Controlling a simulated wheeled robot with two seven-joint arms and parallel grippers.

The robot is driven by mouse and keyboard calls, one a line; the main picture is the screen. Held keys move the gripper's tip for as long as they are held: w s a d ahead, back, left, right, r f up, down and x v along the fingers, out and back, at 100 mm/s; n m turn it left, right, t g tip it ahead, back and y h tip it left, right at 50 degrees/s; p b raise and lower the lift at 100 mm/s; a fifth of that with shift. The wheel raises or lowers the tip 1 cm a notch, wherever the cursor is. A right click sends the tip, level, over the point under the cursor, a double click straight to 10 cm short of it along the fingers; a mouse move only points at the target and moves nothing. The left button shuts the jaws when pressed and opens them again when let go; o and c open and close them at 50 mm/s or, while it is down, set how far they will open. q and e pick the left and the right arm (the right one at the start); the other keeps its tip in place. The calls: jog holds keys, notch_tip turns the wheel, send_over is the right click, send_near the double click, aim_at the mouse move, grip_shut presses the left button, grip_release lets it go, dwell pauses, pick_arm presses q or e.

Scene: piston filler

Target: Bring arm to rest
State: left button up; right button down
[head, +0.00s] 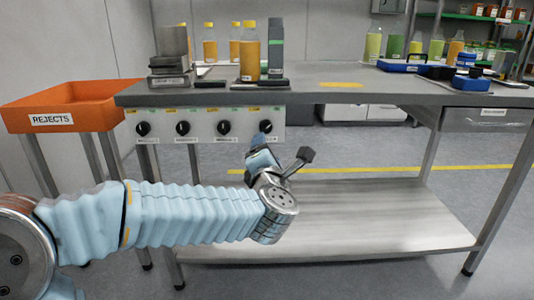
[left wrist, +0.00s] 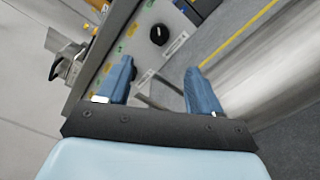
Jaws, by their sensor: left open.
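My left arm comes in from the left of the head view in a pale blue ribbed sleeve. It ends at my left gripper (head: 262,148), in front of the bench's knob panel (head: 203,126) and below the bench top. In the left wrist view my left gripper (left wrist: 160,67) has its two blue fingers apart, with nothing between them. One black knob (left wrist: 158,34) and part of the panel show beyond the fingers. My right gripper is in neither view.
The steel bench (head: 330,90) has a lower shelf (head: 370,225). An orange rejects bin (head: 60,105) stands at left. Orange-filled bottles (head: 250,52) and a steel device (head: 172,60) stand on the bench top. A blue tray (head: 400,66) lies at right. Open floor shows beneath.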

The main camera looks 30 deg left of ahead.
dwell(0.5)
pick_arm(q)
jog(key=w+d+f+m+g+h+p, duration=0.1)
jog(key=w+d+f+m+h+p, duration=0.2)
jog(key=f+m, duration=0.4)
jog(key=w+d+f+m+h+p, duration=0.1)
jog(key=w+d+f+m+h, duration=0.2)
jog(key=d+f+m, duration=0.35)
jog(key=s+d+f+m+g+h+p, duration=0.25)
jog(key=f+m+g, duration=0.2)
jog(key=f, duration=1.15)
jog(key=s+d+f+m+g+h+p, duration=0.1)
jog(key=s+d+f+m+g+h, duration=0.1)
jog(key=s+f, duration=0.6)
jog(key=s+d+f+m+g+h+p, duration=0.2)
jog(key=s+d+f+m+g, duration=0.3)
jog(key=s, duration=0.9)
notch_tip(320, 180, down, 4)
jog(key=m+g+h, duration=0.1)
jog(key=m+g, duration=0.1)
jog(key=m, duration=0.1)
jog(key=shift+s, duration=0.25)
